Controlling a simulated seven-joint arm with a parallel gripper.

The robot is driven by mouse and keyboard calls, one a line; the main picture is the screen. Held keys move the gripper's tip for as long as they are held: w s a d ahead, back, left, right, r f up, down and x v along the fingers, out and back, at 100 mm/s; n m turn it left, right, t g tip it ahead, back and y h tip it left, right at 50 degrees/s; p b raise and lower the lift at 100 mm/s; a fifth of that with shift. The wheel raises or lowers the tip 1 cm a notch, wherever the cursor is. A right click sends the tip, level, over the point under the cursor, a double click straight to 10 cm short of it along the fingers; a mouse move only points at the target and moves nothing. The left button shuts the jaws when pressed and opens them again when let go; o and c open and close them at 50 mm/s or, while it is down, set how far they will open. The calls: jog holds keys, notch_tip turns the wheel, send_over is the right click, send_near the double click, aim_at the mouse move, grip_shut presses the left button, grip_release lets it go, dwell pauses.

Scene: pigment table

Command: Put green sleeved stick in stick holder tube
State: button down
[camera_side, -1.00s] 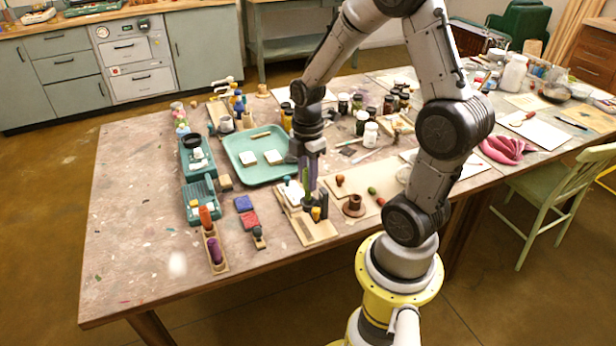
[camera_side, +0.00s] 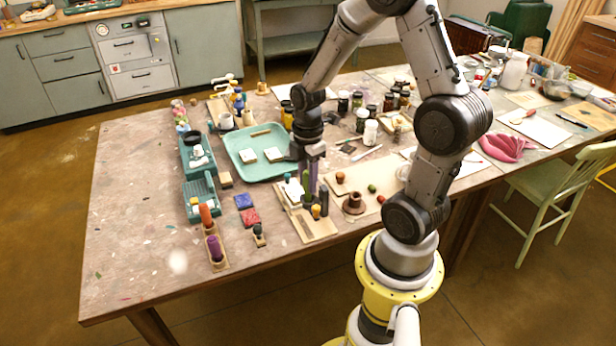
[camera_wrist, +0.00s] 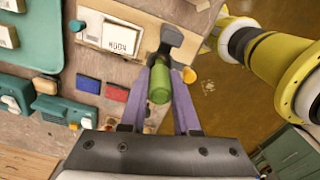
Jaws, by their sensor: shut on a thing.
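The green sleeved stick (camera_wrist: 160,85) is between the two purple fingers of my gripper (camera_wrist: 168,75) in the wrist view, and the gripper is shut on it. In the side view the green stick (camera_side: 306,186) shows upright below my gripper (camera_side: 312,178), just above or at the small wooden stand. A dark grey upright piece (camera_side: 324,200), perhaps the stick holder tube, stands just to the right of the stick. It also shows as a dark shape (camera_wrist: 172,38) beyond the stick in the wrist view. The stick's lower end is hard to make out.
A yellow-orange knob (camera_side: 316,211) stands close to the stick. A brown spool-like piece (camera_side: 354,202) is to the right. Red and blue blocks (camera_side: 249,217) lie to the left, and a teal tray (camera_side: 238,163) lies behind.

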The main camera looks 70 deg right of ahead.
jog(key=shift+f, duration=1.1)
dwell(0.5)
jog(key=shift+c, duration=0.6)
grip_release()
jog(key=shift+o, duration=0.2)
jog(key=shift+s+a, duration=0.1)
jog(key=shift+s, duration=0.1)
jog(key=shift+w+r, duration=0.2)
jog(key=shift+r, duration=3.8)
